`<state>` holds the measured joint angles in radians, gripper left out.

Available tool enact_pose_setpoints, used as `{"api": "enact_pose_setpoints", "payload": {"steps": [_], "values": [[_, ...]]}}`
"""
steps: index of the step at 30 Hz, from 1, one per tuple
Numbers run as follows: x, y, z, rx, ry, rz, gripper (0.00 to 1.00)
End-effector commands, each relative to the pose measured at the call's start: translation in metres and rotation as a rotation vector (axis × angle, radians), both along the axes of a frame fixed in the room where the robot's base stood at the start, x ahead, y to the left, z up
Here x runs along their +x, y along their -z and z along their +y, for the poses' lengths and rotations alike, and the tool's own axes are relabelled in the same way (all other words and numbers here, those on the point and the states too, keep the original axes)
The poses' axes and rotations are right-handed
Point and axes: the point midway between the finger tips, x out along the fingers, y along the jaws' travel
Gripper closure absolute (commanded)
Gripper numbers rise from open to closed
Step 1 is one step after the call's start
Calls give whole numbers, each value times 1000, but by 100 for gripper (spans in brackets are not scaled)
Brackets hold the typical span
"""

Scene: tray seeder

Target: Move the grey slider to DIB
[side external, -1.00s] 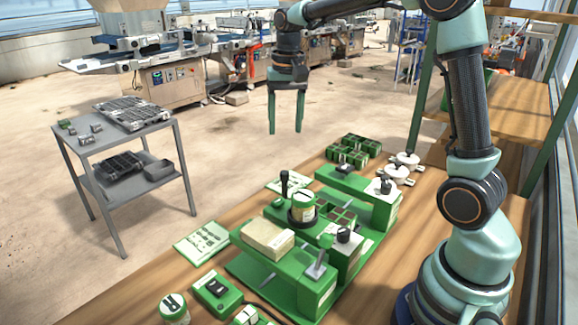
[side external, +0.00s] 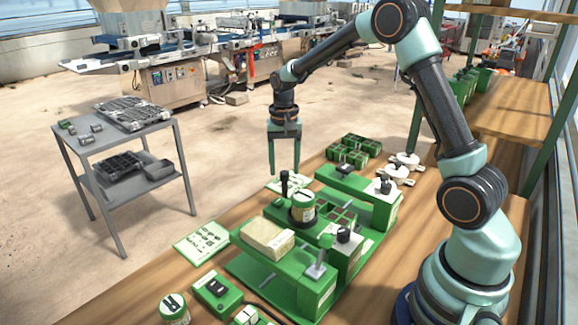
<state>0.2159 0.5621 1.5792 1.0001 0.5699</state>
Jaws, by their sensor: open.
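The green tray seeder (side external: 245,283) stands on the wooden bench. A grey handle-like part (side external: 316,270) sits on top of its front right green block and looks like the grey slider. A smaller grey piece (side external: 327,240) shows just behind it. No DIB marking is legible at this size. My gripper (side external: 284,172) is open and empty, pointing down. In the picture it is just above a black upright knob (side external: 284,184) at the seeder's back left, well up and left from the grey part.
A round labelled tin (side external: 302,207) and a beige block (side external: 266,239) sit on the seeder. Black knobs (side external: 343,235) rise at its right. Green pots (side external: 352,150) and white pieces (side external: 397,175) lie behind. A control box (side external: 217,291) is in front. A printed card (side external: 201,242) lies left.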

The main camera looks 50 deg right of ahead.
Motion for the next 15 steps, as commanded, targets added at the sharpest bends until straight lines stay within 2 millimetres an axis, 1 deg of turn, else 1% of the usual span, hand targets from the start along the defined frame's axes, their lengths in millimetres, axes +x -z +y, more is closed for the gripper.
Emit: {"api": "enact_pose_setpoints", "payload": {"steps": [1,6,14,15], "values": [[-1,6,0,1,0,4,39],[0,14,0,0,0,1,39],[0,15,0,0,0,0,39],[0,15,0,0,0,0,51]]}}
